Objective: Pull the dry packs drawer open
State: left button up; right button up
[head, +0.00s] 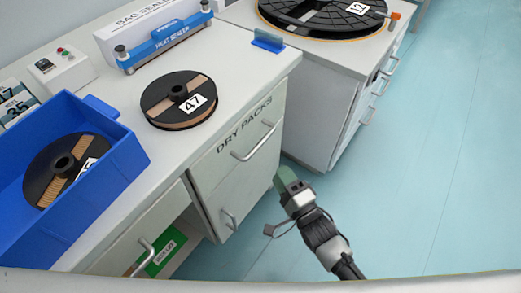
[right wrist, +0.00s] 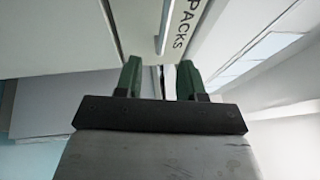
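The dry packs drawer (head: 240,150) is the top front of the white cabinet, lettered DRY PACKS, and looks shut and flush. Its silver bar handle (head: 256,143) runs along the front below the lettering. In the right wrist view the handle (right wrist: 164,28) lies ahead of the fingers, beside the word PACKS. My right gripper (head: 284,180) hangs over the floor just right of the drawer front, apart from the handle as far as I can tell. Its green fingers (right wrist: 160,78) stand apart with no clear object held between them. My left gripper is not in view.
The worktop carries a reel marked 47 (head: 180,100), a blue bin (head: 110,165) with another reel, and a blue heat sealer (head: 165,48). A lower handle (head: 229,218) is below the drawer. A second cabinet (head: 315,110) stands behind. The floor (head: 430,170) at right is clear.

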aim_at(261, 142)
jog(key=x, duration=1.1)
jog(key=shift+r+b, duration=0.2)
jog(key=shift+b, duration=0.15)
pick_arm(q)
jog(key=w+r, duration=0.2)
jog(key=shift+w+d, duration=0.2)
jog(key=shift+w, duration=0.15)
pick_arm(e)
jog(key=shift+s, duration=0.1)
grip_shut()
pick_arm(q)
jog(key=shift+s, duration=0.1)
